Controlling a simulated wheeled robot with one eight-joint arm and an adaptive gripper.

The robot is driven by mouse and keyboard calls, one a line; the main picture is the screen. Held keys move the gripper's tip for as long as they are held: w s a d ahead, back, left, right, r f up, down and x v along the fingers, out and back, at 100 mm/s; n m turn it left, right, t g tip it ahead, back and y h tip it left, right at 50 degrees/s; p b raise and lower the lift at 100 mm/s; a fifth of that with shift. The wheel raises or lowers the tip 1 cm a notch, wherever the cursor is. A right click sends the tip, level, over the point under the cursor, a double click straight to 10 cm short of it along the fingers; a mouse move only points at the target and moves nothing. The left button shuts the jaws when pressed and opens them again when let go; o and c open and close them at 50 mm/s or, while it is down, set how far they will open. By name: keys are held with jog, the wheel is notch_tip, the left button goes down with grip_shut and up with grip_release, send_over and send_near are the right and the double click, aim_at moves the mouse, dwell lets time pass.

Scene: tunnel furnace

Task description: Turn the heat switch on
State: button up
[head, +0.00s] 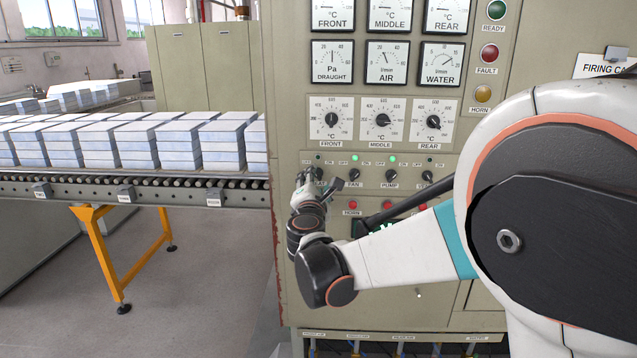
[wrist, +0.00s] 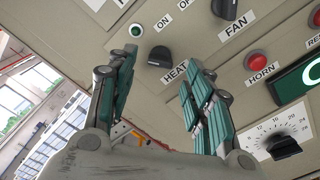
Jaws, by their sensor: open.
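The heat switch (wrist: 160,57) is a black knob above the HEAT label on the beige panel in the wrist view. An ON mark and a small round green lamp (wrist: 136,30) are near it. My gripper (wrist: 158,72) is open, its two green-padded fingers spread to either side of the knob. Nothing is between the fingers that I can see gripped, and I cannot tell whether they touch the knob. In the head view my gripper (head: 321,186) is at the panel's left and covers most of the heat switch. The knob's setting is unclear.
The fan switch (wrist: 225,8) and red horn button (wrist: 257,60) are close by. The pump switch (head: 391,175) is further right, with lit lamps above fan and pump. Dials (head: 382,119) sit above. A roller conveyor (head: 130,192) with stacked blocks stands left.

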aim_at(317, 177)
jog(key=shift+w+d, duration=0.1)
jog(key=shift+w, duration=1.65)
jog(key=c, duration=1.1)
jog(key=shift+o, duration=0.3)
